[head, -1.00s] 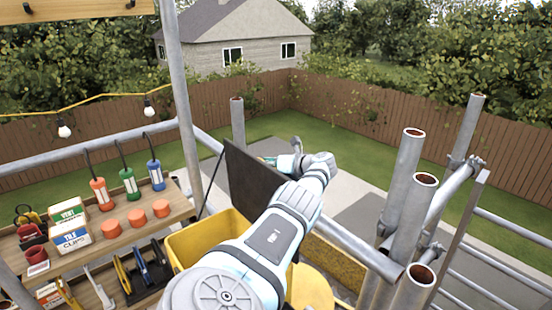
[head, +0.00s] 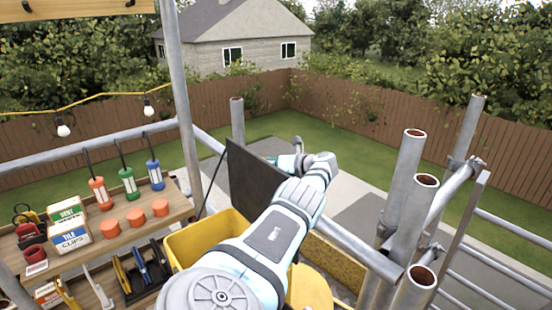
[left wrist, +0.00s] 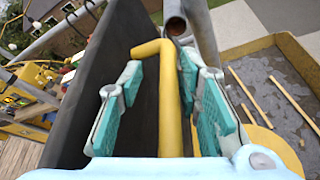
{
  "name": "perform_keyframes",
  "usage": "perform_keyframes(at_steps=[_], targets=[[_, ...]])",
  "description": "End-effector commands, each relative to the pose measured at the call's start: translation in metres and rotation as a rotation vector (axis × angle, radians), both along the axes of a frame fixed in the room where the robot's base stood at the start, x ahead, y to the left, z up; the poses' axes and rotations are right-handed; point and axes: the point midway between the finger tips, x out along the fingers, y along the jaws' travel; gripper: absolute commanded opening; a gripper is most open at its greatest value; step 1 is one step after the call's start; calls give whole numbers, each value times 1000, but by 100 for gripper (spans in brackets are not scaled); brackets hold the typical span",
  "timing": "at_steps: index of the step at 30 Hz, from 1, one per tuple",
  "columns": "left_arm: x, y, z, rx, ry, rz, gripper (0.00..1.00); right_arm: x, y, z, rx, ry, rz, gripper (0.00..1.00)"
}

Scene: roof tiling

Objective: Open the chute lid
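The chute lid (head: 252,183) is a dark, flat panel standing steeply upright at the yellow chute (head: 204,238) in the head view. In the left wrist view the lid (left wrist: 95,62) fills the left side, with a yellow bent bar like a handle (left wrist: 172,100) beside its face. My left gripper (left wrist: 162,85) has its teal-padded fingers apart, one on each side of this bar, with gaps visible. In the head view my arm crosses the middle, and the left gripper is mostly hidden near the lid's upper right edge. My right gripper is not in view.
Scaffold poles (head: 408,180) stand close on the right. A wooden shelf (head: 130,235) with lamps, orange discs and boxes is at left. An upright pole (head: 184,100) rises left of the lid. A yellow-rimmed tray (left wrist: 285,42) shows in the left wrist view.

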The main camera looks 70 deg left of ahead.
Motion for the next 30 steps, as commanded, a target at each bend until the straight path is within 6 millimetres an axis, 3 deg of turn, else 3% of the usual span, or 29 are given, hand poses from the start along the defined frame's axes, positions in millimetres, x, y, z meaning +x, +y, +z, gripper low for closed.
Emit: perform_keyframes(at_steps=[5, 12, 15, 30], targets=[[8, -13, 6, 8, 0, -2, 33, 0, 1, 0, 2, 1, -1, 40], [39, -73, 26, -4, -2, -9, 33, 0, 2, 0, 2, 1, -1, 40], [47, -90, 32, -5, 0, -7, 33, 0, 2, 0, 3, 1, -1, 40], [54, -104, 40, -5, 2, -6, 33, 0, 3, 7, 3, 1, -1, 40]])
